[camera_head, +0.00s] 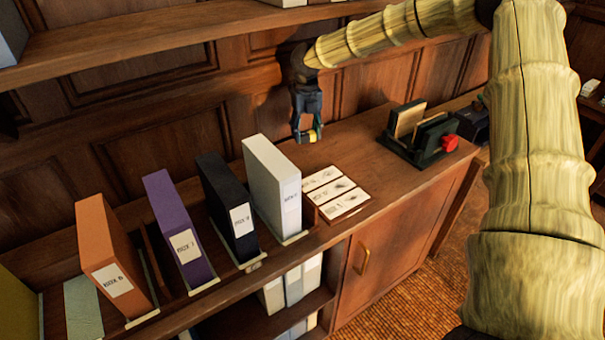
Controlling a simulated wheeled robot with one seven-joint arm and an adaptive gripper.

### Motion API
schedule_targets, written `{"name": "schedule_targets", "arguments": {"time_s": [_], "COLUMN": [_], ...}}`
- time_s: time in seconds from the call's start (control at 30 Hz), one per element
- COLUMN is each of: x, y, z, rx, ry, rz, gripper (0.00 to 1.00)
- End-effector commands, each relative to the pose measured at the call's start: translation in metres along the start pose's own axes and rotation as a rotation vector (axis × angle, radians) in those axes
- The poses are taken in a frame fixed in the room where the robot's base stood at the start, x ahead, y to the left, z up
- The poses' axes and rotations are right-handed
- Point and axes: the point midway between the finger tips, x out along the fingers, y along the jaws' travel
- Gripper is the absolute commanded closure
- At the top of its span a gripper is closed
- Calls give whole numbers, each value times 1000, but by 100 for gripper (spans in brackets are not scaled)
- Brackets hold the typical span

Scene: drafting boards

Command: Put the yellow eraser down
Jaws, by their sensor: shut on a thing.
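My gripper (308,132) hangs pointing down over the back part of the wooden counter (375,150). It is shut on the yellow eraser (312,138), a small yellow piece showing between the fingertips. The fingers hide most of the eraser. The gripper is behind and just right of the white binder, beyond the row of pale cards. I cannot tell whether the eraser touches the counter or is a little above it.
Orange (112,258), purple (180,235), black (230,212) and white (272,190) binders stand left. Pale cards (335,193) lie right of them. A dark rack (425,140) with a red item (449,143) stands right. Counter between cards and rack is clear. A shelf (150,35) hangs above.

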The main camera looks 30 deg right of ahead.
Motion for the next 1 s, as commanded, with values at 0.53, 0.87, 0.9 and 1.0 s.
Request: {"name": "schedule_targets", "arguments": {"time_s": [0.53, 0.87, 0.9, 1.0], "x": [12, 54, 56, 61], "y": [11, 12, 11, 12], "z": [8, 8, 8, 8], "rx": [-265, -264, -264, -263], "ry": [4, 1, 1, 1], "rz": [-2, -1, 0, 0], "gripper": [78, 78, 78, 78]}}
